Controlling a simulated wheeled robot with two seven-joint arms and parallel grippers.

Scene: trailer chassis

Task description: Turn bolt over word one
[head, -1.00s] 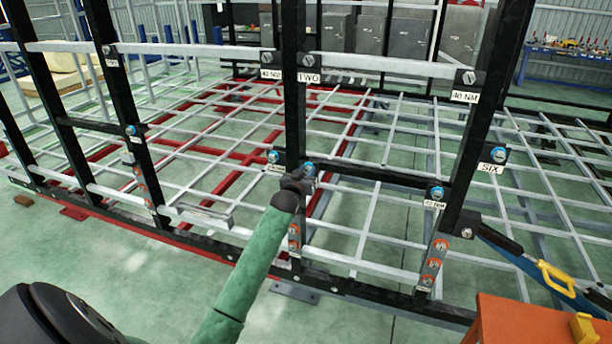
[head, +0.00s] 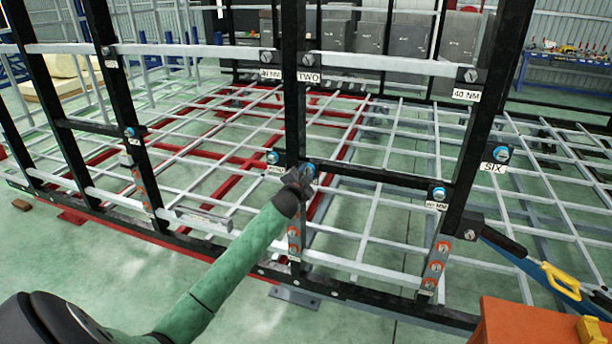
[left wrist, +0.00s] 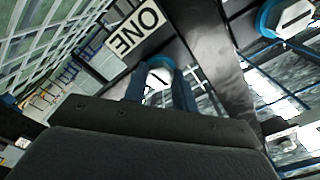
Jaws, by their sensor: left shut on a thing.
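In the left wrist view a bolt (left wrist: 161,75) with a pale hexagonal head and a blue ring sits between my left gripper's fingers (left wrist: 160,92). The fingers are shut on its head. The label ONE (left wrist: 137,29) appears upside down beside it, on the dark frame. In the head view my left gripper (head: 298,180) is at the black middle post, and the bolt's blue ring (head: 309,167) shows just past it. My gripper hides most of this bolt, and its label is not readable there. My right gripper is not in view.
Another blue-ringed bolt (head: 273,157) is close left of my gripper. More bolts sit by the labels TWO (head: 308,77) and SIX (head: 494,168). Black posts and pale bars surround my arm. An orange box (head: 515,322) stands at the lower right. Floor in front is clear.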

